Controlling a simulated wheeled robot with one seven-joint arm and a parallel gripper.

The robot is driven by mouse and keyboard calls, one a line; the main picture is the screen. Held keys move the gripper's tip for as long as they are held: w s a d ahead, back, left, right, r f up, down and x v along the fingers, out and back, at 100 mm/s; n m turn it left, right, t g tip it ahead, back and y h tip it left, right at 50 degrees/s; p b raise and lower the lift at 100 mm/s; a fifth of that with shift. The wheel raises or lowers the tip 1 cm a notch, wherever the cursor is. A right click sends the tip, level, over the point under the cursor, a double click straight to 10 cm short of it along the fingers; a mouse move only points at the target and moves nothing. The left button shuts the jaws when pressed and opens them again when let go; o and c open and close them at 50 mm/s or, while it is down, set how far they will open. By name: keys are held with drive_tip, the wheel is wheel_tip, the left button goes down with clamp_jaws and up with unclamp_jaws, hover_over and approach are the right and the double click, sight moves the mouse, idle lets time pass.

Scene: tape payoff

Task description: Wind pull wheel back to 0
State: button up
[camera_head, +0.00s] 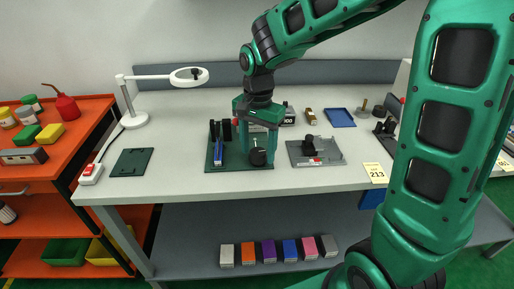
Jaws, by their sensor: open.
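The tape payoff fixture stands on a dark green base plate (214,163) near the middle of the bench. A blue part with black uprights (217,155) is at its left. A round black wheel (258,157) is at its right; its scale reading is too small to make out. My gripper (257,147) points down over the right side of the fixture, with its green fingers apart, open. The fingertips are close to the wheel, around or just above its top; I cannot tell whether they touch it. The gripper hides the part of the fixture behind it.
A grey plate with a black clamp (318,151) stands right of the fixture. A magnifier lamp (135,118), a green mat (132,162) and a red switch box (91,173) are left. A blue tray (340,117) and small items line the back. The bench front (200,182) is clear.

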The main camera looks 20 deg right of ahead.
drive_tip(key=c, duration=1)
drive_tip(key=shift+n, duration=0.4)
drive_tip(key=n, duration=0.2)
drive_tip(key=shift+n, duration=0.4)
drive_tip(key=n, duration=0.4)
drive_tip(key=shift+w+r, duration=0.1)
drive_tip(key=n, duration=0.4)
drive_tip(key=shift+n, duration=2)
